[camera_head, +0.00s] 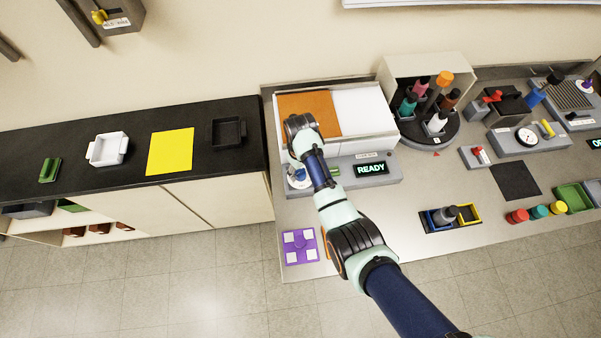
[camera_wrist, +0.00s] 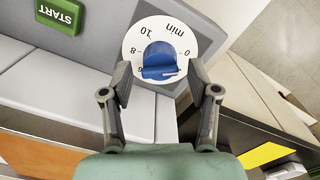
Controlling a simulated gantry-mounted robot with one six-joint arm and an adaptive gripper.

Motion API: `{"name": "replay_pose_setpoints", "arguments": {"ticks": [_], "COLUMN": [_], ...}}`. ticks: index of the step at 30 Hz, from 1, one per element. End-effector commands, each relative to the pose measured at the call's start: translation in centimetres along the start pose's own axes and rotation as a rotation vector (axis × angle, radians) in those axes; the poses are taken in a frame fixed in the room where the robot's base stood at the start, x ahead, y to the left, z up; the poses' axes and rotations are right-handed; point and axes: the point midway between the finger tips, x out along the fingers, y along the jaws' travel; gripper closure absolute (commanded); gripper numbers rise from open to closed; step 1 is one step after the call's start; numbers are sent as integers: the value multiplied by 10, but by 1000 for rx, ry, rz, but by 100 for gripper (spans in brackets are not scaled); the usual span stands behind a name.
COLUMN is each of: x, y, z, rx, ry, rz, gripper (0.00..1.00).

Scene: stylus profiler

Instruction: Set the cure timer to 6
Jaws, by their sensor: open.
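The cure timer is a white dial (camera_wrist: 160,27) marked "min", with a blue knob (camera_wrist: 160,60) at its centre. In the wrist view it appears upside down; 0, 8 and 10 can be read, and other marks are partly covered. A pale mark shows on the knob's near edge, but the number it points to is unclear. My gripper (camera_wrist: 160,78) is open, with one finger on each side of the knob; contact cannot be told. In the head view the dial (camera_head: 297,180) is partly hidden by my arm.
A green START button (camera_wrist: 59,12) is beside the dial, and a READY display (camera_head: 370,169) is on the same machine. An orange panel (camera_head: 310,103) lies on its top. A purple plate (camera_head: 300,246) lies in front. The yellow sheet (camera_head: 170,152) is on the left counter.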

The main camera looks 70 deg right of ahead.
Motion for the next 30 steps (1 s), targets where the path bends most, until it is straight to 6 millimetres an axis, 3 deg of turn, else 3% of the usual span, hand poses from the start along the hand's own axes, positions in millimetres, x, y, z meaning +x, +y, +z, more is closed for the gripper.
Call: {"name": "replay_pose_setpoints", "arguments": {"ticks": [21, 30], "x": [1, 1], "y": [0, 0], "z": [0, 0], "rx": [0, 0], "ry": [2, 1], "rz": [1, 0], "gripper": [40, 90]}}
